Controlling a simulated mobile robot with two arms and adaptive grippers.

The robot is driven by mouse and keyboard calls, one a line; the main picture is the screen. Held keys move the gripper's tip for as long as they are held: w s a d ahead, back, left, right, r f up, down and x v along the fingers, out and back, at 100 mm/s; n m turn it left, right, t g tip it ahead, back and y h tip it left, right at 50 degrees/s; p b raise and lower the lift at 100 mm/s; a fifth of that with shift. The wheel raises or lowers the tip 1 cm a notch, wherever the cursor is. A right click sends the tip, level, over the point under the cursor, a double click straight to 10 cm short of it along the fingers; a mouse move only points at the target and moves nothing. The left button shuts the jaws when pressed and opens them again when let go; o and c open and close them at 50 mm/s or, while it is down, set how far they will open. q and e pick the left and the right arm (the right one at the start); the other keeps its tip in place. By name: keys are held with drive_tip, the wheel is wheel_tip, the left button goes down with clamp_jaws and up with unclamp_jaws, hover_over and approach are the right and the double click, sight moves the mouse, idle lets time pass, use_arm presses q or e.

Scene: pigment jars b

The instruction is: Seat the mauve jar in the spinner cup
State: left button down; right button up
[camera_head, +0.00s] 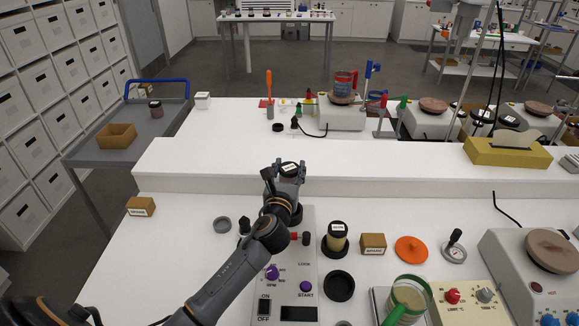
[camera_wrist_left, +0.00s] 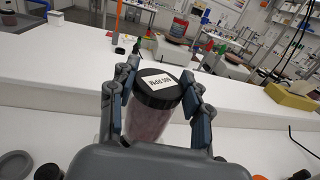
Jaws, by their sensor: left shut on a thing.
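The mauve jar, with a black lid and white label, is gripped between both fingers of my left gripper (camera_head: 287,178). The lid (camera_head: 289,169) shows in the head view. In the left wrist view the jar (camera_wrist_left: 150,120) leans slightly, its mauve body between the fingers and its lower end hidden behind the gripper body. The spinner (camera_head: 285,290) is a pale box with purple knobs and a START label on the front bench. A dark round part (camera_head: 297,214) shows just behind my wrist at its far end; whether it is the cup, I cannot tell. My right gripper is not in view.
A yellowish jar (camera_head: 337,237) stands in a black holder right of the spinner. Near it are a black ring (camera_head: 339,286), a cardboard box (camera_head: 373,243) and an orange disc (camera_head: 411,249). A raised white ledge (camera_head: 400,165) runs behind.

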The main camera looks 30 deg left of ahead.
use_arm(q)
drive_tip(key=shift+w, duration=0.25)
drive_tip(key=shift+a+f+b, duration=0.1)
drive_tip(key=shift+f+b, duration=0.25)
drive_tip(key=shift+f, duration=0.35)
drive_tip(key=shift+f+b, duration=0.3)
wheel_tip(320, 180, down, 4)
drive_tip(key=b, duration=0.3)
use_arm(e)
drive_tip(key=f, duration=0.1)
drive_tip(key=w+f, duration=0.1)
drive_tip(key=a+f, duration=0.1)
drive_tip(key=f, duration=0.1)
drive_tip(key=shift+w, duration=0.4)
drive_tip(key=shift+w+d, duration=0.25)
use_arm(q)
drive_tip(key=shift+p, duration=0.45)
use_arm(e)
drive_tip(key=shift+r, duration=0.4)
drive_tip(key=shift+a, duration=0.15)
use_arm(q)
drive_tip(key=shift+y, duration=0.3)
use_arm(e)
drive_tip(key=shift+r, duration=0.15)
